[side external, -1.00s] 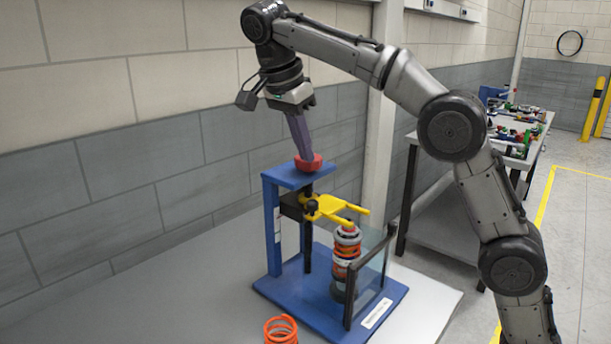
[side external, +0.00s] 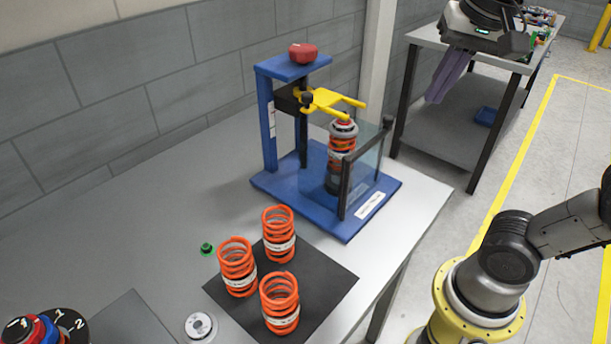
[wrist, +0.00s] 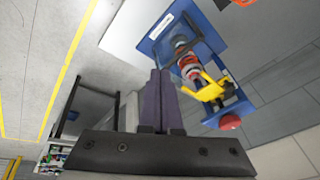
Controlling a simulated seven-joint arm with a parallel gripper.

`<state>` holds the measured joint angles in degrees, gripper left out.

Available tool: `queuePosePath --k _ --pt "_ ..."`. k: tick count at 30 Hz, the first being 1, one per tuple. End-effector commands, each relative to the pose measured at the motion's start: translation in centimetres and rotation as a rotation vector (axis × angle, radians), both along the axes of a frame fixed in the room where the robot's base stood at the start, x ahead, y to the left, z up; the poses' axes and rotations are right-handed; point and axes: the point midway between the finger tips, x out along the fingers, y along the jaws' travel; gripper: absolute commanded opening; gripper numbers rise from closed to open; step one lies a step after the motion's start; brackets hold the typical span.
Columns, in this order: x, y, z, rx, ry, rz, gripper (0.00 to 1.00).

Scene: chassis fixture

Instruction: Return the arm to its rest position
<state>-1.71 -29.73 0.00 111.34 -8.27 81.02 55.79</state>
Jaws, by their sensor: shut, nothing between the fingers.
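My gripper (side external: 437,98) is at the upper right of the side view, in the air away from the blue press. Its two purple fingers are together and empty. A shock absorber with an orange spring (side external: 341,152) stands upright in the press behind a clear guard. The press also shows in the wrist view (wrist: 155,47).
Several orange springs (side external: 280,302) stand on a dark mat (side external: 330,278) at the front of the table. A small green part (side external: 207,248) and a silver round part (side external: 200,326) lie nearby. A second bench (side external: 437,142) stands behind at the right. Open floor lies right of the table.

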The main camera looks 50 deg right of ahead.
Motion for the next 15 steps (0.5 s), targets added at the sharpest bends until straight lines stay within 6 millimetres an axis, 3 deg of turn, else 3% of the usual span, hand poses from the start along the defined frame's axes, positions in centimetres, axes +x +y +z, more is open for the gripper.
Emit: queuePosePath --k 3,9,12,15 --pt "-2.4 0.7 -4.3 -0.028 -0.025 0.211 0.00" --pt "-4.2 2.0 -11.4 -0.117 -0.062 0.600 0.00" --pt "-3.8 2.4 -13.1 -0.162 -0.073 0.747 0.00" --pt "-3.0 2.6 -12.8 -0.214 -0.105 0.840 0.00"
